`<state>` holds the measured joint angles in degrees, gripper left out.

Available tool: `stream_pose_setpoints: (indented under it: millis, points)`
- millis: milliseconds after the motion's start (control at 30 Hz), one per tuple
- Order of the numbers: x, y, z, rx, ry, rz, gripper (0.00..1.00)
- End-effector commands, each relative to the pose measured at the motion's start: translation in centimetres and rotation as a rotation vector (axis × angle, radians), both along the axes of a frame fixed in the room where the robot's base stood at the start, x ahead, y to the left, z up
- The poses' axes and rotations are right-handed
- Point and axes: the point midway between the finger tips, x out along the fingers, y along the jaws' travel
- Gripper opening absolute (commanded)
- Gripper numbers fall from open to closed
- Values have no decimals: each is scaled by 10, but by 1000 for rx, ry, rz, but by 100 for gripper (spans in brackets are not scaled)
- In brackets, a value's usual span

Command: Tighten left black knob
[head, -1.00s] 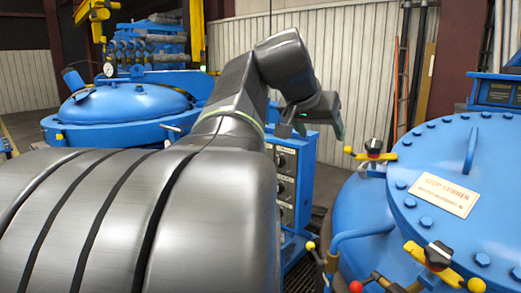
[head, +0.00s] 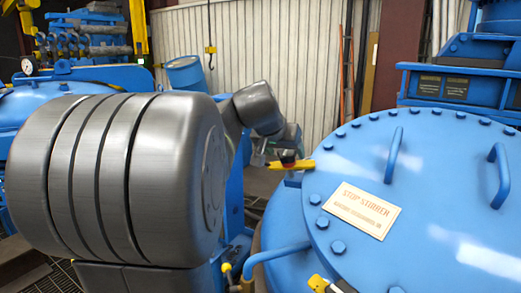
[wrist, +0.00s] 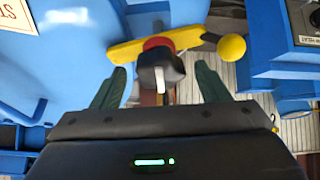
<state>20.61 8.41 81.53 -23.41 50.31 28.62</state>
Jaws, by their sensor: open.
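The left black knob (wrist: 160,73) sits on a red collar over a yellow clamp bar with a yellow ball end (wrist: 231,47). In the wrist view my gripper (wrist: 158,85) is open, with one green finger on each side of the knob and gaps on both sides. I cannot tell how deep the knob sits between the fingers. In the head view the yellow clamp bar (head: 302,164) shows at the left edge of the blue furnace lid (head: 425,190).
Another yellow clamp (head: 319,284) is cut off at the bottom of the head view. Blue handles (head: 392,152) stand up from the lid. A blue control box (wrist: 300,25) is at the wrist view's upper right. A blue pipe (head: 277,252) curves beside the vessel.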

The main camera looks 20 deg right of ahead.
Motion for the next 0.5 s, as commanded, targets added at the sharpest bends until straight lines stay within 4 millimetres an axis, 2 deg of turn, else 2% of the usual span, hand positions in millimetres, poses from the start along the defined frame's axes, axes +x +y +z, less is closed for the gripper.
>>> stream_pose_setpoints:
  millis: [133,467,500]
  points:
    - [6,-6,-9,1,1,0,69]
    - [7,-8,-11,0,0,0,69]
    - [7,-7,-11,0,0,0,61]
